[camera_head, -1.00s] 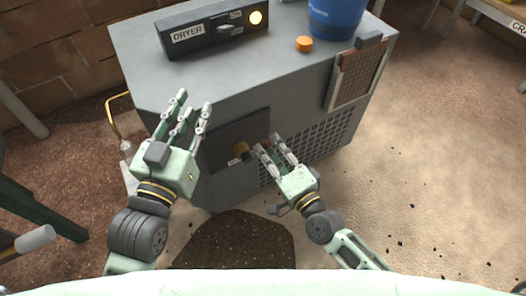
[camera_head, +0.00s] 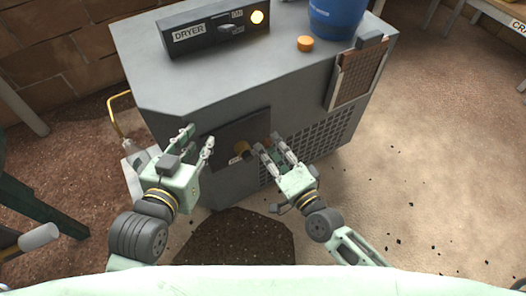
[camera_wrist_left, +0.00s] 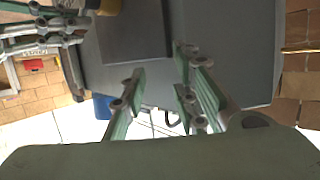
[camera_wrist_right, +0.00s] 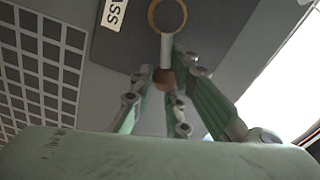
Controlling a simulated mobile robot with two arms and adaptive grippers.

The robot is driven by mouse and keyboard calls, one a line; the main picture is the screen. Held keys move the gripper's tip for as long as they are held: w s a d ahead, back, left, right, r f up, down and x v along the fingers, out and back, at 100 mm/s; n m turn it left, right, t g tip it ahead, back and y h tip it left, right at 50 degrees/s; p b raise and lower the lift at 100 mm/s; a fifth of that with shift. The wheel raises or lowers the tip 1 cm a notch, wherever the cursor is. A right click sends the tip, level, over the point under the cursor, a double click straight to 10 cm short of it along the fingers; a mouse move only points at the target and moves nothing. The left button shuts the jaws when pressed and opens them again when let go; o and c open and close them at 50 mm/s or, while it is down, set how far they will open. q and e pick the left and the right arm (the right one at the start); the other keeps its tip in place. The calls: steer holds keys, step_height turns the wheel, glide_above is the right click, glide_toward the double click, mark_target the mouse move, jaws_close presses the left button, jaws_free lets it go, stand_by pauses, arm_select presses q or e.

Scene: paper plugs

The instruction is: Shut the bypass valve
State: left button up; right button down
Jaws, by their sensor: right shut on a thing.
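The bypass valve (camera_head: 240,147) is a brass round body on a dark panel (camera_head: 229,131) on the dryer's front. In the right wrist view its ring (camera_wrist_right: 152,17) and pale lever (camera_wrist_right: 166,46) show, and the lever's brown end (camera_wrist_right: 164,80) sits between my fingers. My right gripper (camera_head: 268,146) is shut on that lever, which points right in the head view. My left gripper (camera_head: 198,138) is open and empty, left of the panel. The left wrist view shows the brass valve (camera_wrist_left: 107,6) at its top edge, beside my right gripper's fingers.
The grey dryer cabinet (camera_head: 175,95) carries a labelled switch box (camera_head: 208,38) with a lit lamp, an orange knob (camera_head: 305,44) and a blue container (camera_head: 336,18). A filter (camera_head: 355,77) hangs at its right side. A dark patch (camera_head: 238,240) lies on the floor in front.

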steer(key=shift+a+r+n+p, duration=0.15)
steer(key=shift+r+n+p, duration=0.2)
steer(key=shift+n+p, duration=0.25)
steer(key=shift+r+n+p, duration=0.15)
steer(key=shift+n+p, duration=0.15)
steer(key=shift+s+a+r+n+p, duration=0.1)
steer(key=shift+r+n+p, duration=0.05)
steer(key=shift+n+p, duration=0.15)
arm_select(q)
steer(key=s+a+f+g+y, duration=0.2)
steer(key=s+a+f+g, duration=0.2)
steer(key=s+f+g, duration=0.3)
steer(key=shift+s+a+f+g, duration=0.25)
steer(key=shift+s+f+g, duration=0.15)
steer(key=shift+s+f, duration=1.6)
arm_select(e)
steer(key=shift+r+n, duration=0.15)
steer(key=shift+n, duration=0.15)
arm_select(q)
steer(key=shift+s+r+p, duration=0.2)
steer(key=shift+r+p, duration=0.05)
steer(key=shift+p, duration=0.05)
